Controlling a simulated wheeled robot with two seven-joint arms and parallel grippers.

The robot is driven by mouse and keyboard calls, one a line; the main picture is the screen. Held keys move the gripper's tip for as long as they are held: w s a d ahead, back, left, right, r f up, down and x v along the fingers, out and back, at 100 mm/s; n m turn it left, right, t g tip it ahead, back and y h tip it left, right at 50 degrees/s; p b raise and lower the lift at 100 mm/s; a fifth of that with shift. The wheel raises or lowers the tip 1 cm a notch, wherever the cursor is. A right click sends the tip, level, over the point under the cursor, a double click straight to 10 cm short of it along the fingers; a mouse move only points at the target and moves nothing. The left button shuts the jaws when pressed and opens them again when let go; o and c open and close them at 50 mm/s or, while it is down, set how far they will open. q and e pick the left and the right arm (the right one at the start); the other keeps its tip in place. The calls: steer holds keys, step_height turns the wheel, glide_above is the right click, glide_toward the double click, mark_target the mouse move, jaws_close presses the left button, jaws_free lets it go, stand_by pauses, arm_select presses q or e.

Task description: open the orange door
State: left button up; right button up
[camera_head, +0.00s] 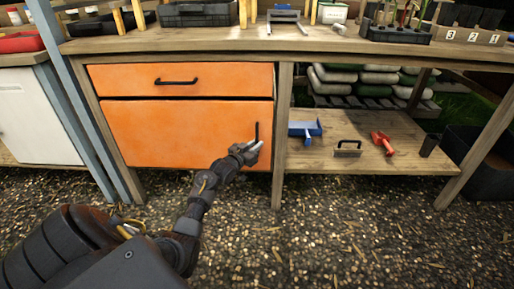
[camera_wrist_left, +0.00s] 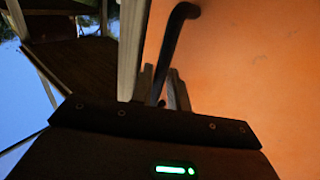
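The orange door (camera_head: 170,135) is the lower front of the cabinet under the bench and sits closed, flush with the frame. Its black upright handle (camera_head: 257,132) is near the door's right edge. My left gripper (camera_head: 254,147) is at the lower part of this handle. In the left wrist view the handle (camera_wrist_left: 176,38) runs down between the two close-set fingers (camera_wrist_left: 161,88), which look shut on it; the orange door surface (camera_wrist_left: 250,70) fills the right side. My right gripper is out of view.
An orange drawer (camera_head: 180,80) with a black handle is above the door. A wooden post (camera_head: 282,140) stands just right of the door. The lower shelf (camera_head: 370,155) holds a blue tool (camera_head: 305,130) and a red tool (camera_head: 383,142). Gravel floor in front is clear.

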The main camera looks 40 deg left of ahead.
arm_select(q)
steer(key=shift+w, duration=0.6)
jaws_close()
